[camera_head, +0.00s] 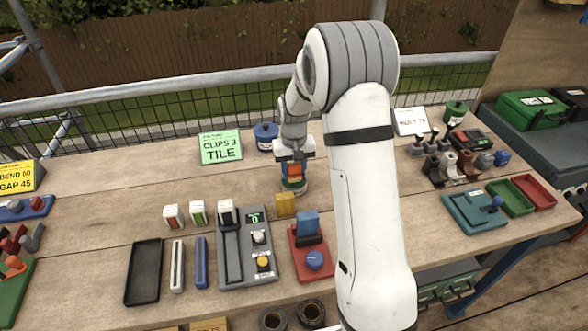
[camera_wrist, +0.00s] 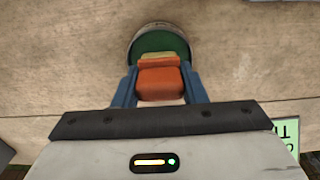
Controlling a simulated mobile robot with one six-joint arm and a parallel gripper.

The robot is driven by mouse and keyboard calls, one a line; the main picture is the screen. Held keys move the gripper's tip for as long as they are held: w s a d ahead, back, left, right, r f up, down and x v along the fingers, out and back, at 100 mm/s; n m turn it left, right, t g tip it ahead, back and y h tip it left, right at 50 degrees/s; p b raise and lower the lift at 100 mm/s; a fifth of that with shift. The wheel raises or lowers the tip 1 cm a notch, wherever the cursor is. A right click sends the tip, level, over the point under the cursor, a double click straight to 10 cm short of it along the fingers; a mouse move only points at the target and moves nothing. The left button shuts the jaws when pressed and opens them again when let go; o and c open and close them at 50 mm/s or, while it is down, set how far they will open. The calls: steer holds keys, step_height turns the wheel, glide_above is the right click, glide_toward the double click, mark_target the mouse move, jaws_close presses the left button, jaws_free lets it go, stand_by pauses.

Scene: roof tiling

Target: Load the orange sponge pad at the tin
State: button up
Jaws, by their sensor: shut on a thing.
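My gripper (camera_head: 292,170) points down at the back middle of the table, its blue fingers shut on the orange sponge pad (camera_wrist: 160,82). The pad also shows between the fingers in the head view (camera_head: 295,170). A paler yellow-orange edge (camera_wrist: 158,58) shows at its far end. Directly below is a round open tin (camera_head: 303,189) with a green inside, which also shows in the wrist view (camera_wrist: 160,42). The pad's lower end overlaps the green surface in both views; I cannot tell whether it touches it. Part of the tin is hidden behind pad and fingers.
A blue lidded tin (camera_head: 265,137) and a green sign (camera_head: 221,147) stand behind and left. A yellow block (camera_head: 286,205), a red device (camera_head: 312,256) and a grey slotted panel (camera_head: 245,265) sit in front. Bare wood lies left of the tin.

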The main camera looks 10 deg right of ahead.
mark_target(294, 164)
steer(key=shift+f+b, duration=0.45)
steer(key=shift+f, duration=0.05)
stand_by(1.3)
steer(key=shift+r, duration=0.1)
steer(key=shift+r+p, duration=2.15)
steer(key=shift+r, duration=1.25)
